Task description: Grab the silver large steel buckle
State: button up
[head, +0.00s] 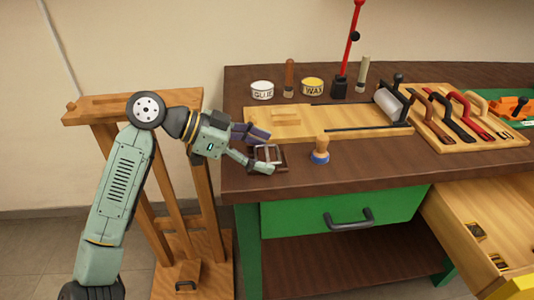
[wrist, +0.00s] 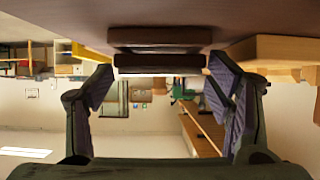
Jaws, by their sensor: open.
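My gripper (head: 267,151) is open at the left front of the workbench top. In the head view its two fingers lie on either side of a small square frame with a silvery look (head: 276,153), set on or beside a dark brown piece. I cannot tell whether the fingers touch it. In the wrist view, two dark brown bars (wrist: 160,63) show ahead, between the open fingers of my gripper (wrist: 160,82). No silver surface is clear there, and the fingers partly hide the frame in the head view.
A wooden board (head: 290,118) lies just behind, with a small round-headed tool (head: 320,150) to the right. Glue (head: 262,90) and wax (head: 312,86) tins stand farther back. An open drawer (head: 450,210) with small metal pieces juts out at right. A wooden stand (head: 190,220) is left of the bench.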

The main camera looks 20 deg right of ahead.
jog(key=shift+c, duration=0.4)
jog(key=c, duration=0.9)
jog(key=shift+o, duration=0.2)
jog(key=shift+r, duration=0.1)
